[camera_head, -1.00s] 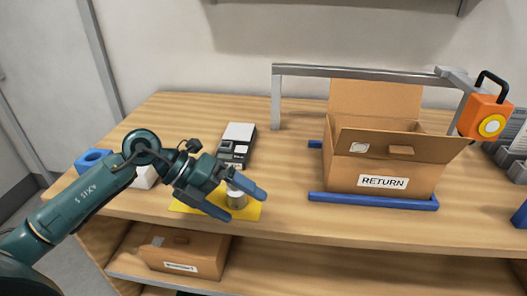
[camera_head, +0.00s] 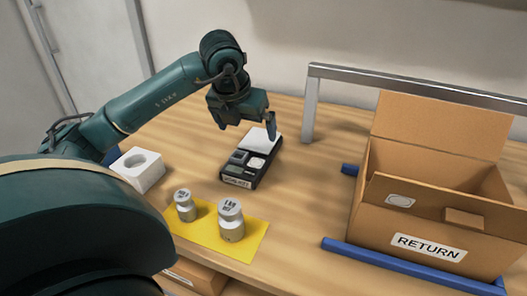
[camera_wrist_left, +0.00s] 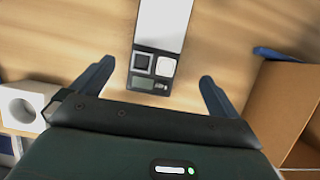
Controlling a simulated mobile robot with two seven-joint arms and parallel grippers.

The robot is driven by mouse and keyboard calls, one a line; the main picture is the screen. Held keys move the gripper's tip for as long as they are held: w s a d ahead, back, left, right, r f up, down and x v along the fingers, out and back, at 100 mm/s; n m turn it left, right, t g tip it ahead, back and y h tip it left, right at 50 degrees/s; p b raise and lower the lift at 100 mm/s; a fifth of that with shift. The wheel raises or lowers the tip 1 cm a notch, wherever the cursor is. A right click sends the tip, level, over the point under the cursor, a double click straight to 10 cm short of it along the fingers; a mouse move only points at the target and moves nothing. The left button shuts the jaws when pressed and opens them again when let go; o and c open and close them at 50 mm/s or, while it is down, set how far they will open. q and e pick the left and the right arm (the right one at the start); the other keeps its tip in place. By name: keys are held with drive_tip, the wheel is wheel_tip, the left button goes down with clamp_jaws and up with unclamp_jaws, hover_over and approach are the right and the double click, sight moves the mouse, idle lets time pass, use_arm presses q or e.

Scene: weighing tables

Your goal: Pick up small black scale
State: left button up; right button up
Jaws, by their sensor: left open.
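The small black scale (camera_head: 240,176) lies on the wooden table, with a white plate at its far end and a small display and a label at its near end. It also shows in the left wrist view (camera_wrist_left: 153,76), between and ahead of the two fingers. My left gripper (camera_head: 268,124) is open and empty, over the far end of the scale, with its fingers pointing down. In the left wrist view my left gripper (camera_wrist_left: 157,72) has one finger on each side of the scale, apart from it. My right gripper is not in view.
Two metal weights (camera_head: 231,221) (camera_head: 185,206) stand on a yellow mat (camera_head: 205,232) in front of the scale. A white block with a round hole (camera_head: 140,168) is at left. A cardboard RETURN box (camera_head: 400,225), a blue rail (camera_head: 400,263) and a metal frame (camera_head: 311,108) are at right.

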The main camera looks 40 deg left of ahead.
sight(253, 148)
use_arm(q)
drive_tip(key=x, duration=0.6)
drive_tip(key=shift+s, duration=0.15)
drive_tip(key=x, duration=0.5)
drive_tip(key=shift+w+a+r, duration=0.1)
drive_tip(key=shift+w+a, duration=0.25)
drive_tip(key=shift+r, duration=0.1)
drive_tip(key=c, duration=1.1)
